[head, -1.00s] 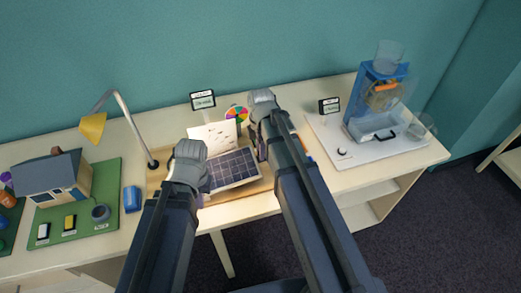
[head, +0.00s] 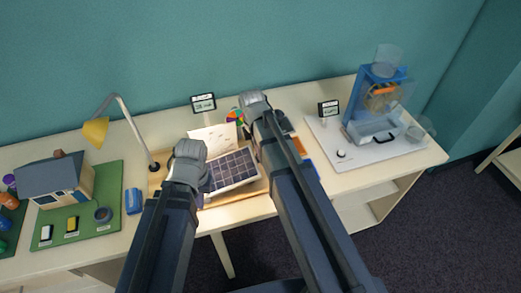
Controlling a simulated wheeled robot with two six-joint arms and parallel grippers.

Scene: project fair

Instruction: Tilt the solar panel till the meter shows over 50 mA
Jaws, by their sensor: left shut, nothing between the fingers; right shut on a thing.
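The dark gridded solar panel (head: 233,169) sits tilted on a wooden board (head: 252,189) in the middle of the table. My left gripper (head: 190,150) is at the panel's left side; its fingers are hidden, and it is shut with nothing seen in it. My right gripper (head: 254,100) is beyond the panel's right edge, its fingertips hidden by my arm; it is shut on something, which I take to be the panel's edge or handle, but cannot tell. A small meter display (head: 203,103) stands behind; its reading is too small to read.
A lamp with a yellow shade (head: 96,131) leans at the left. A blue water apparatus (head: 371,100) stands right. A colour wheel (head: 235,116) is partly hidden behind my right arm.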

